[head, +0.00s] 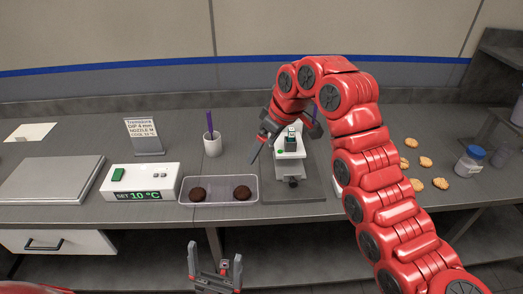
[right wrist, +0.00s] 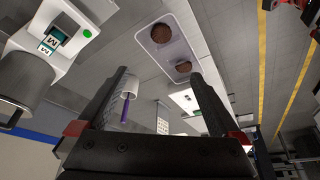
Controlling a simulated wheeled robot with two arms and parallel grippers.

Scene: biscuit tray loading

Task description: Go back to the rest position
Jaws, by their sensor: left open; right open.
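My right gripper (head: 270,132) hangs over the worktop between the clear tray and the small white machine, its red arm reaching in from the right. Its two dark fingers (right wrist: 160,85) are spread in the right wrist view, with nothing held between them. My left gripper (head: 215,272) is low in front of the worktop's edge, pointing up, open and empty. The clear tray (head: 220,179) holds two dark round biscuits (head: 197,194) and also shows in the right wrist view (right wrist: 186,52). The white machine (head: 290,168) is partly covered by my right gripper.
Several pale biscuits (head: 425,162) and a blue-lidded jar (head: 469,163) lie right of my arm. A cup (head: 212,146) with a purple stick, a sign (head: 144,136), a white temperature unit (head: 141,178) and a grey slab (head: 47,178) stand left. Open floor lies around the left gripper.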

